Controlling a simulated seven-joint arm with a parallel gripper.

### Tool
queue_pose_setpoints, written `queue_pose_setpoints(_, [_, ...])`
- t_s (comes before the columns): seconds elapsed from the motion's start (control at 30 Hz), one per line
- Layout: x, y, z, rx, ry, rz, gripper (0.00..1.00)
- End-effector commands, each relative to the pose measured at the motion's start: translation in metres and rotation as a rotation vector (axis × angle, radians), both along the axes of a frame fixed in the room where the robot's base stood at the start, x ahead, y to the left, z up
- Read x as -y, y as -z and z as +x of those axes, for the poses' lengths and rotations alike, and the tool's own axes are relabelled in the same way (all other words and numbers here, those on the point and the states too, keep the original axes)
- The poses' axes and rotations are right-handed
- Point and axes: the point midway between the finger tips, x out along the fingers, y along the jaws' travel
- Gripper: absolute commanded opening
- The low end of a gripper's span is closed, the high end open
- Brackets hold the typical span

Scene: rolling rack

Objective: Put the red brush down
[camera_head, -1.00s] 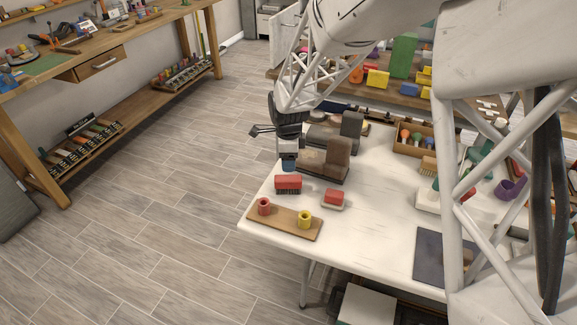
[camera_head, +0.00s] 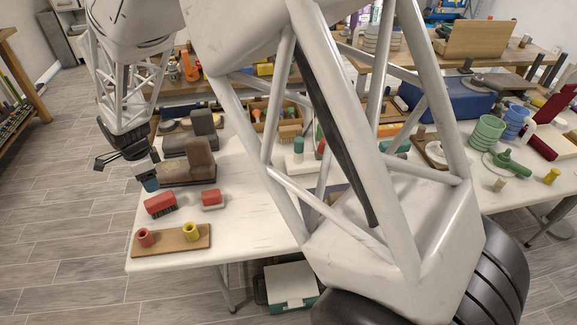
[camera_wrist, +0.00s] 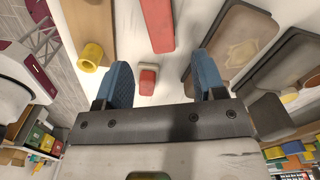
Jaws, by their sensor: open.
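The red brush (camera_head: 160,204), with dark bristles facing down, appears to rest on the white table (camera_head: 245,232) near its left edge. Its red back also shows at the top of the wrist view (camera_wrist: 157,24). My gripper (camera_head: 150,184) is just above the brush in the head view. In the wrist view its two blue fingers (camera_wrist: 163,72) are spread apart with nothing held between them, and the brush lies beyond their tips. Whether a fingertip touches the brush cannot be told.
A small red-and-white block (camera_head: 212,199) sits right of the brush. A wooden board (camera_head: 172,241) with a red cup (camera_head: 146,238) and a yellow cup (camera_head: 191,231) lies in front. Brown stepped blocks (camera_head: 195,165) stand behind. Bare tabletop lies to the right of the red-and-white block.

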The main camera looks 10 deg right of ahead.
Motion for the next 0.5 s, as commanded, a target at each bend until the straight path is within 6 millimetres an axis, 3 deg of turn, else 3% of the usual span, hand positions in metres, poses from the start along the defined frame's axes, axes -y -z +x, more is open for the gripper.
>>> queue_pose_setpoints(0.27, [0.017, -0.014, 0.0, 0.007, -0.028, 0.005, 0.64])
queue_pose_setpoints(0.5, [0.072, -0.052, -0.004, 0.027, -0.126, 0.014, 0.64])
